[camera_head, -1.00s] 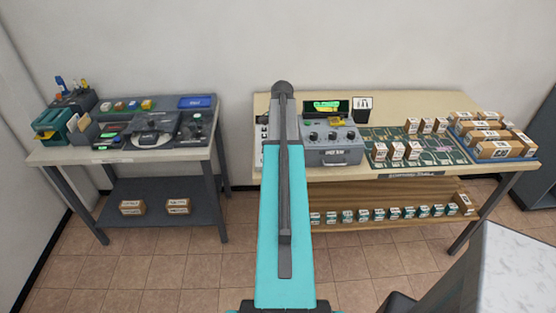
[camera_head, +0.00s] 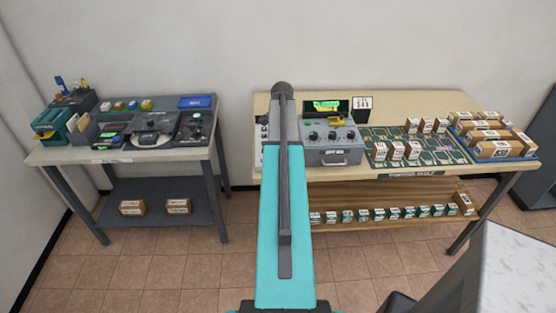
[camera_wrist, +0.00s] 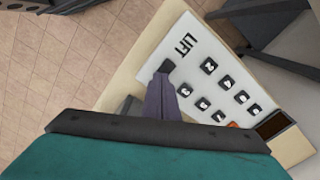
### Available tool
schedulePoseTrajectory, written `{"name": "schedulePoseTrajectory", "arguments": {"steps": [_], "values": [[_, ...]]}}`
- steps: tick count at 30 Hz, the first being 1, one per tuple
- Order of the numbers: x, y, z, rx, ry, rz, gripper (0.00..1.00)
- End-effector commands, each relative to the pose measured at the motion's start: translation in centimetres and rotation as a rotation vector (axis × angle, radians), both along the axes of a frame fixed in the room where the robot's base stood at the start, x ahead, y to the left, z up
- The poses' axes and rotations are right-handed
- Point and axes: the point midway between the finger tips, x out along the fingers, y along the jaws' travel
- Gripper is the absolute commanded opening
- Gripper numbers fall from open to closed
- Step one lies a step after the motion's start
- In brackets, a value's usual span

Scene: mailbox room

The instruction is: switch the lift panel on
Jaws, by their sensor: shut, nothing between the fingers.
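The lift panel is a white plate (camera_wrist: 205,50) marked LIFT, with several black square buttons bearing white symbols. In the wrist view it lies tilted across the upper middle and right. An orange-red spot (camera_wrist: 232,125) shows at its lower edge, partly hidden by my wrist. My gripper (camera_wrist: 167,68) is shut and empty, its dark tip over the panel near the LIFT lettering, beside the buttons. I cannot tell whether it touches. In the head view only a strip of the panel (camera_head: 262,150) shows left of my arm, which hides the rest and the gripper.
The panel is on the pale sorting table (camera_head: 440,98). Right of my arm stand a grey box with knobs (camera_head: 333,146), a green board with small parcels, and a blue tray (camera_head: 485,150) of boxes. A grey-topped table (camera_head: 75,153) with devices stands left, with a floor gap between.

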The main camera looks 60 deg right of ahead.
Motion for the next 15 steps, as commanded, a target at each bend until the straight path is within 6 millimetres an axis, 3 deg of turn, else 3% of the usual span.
{"name": "schedulePoseTrajectory", "arguments": {"steps": [15], "values": [[0.02,0.01,-0.54,0.000,0.000,0.000,0.00]]}}
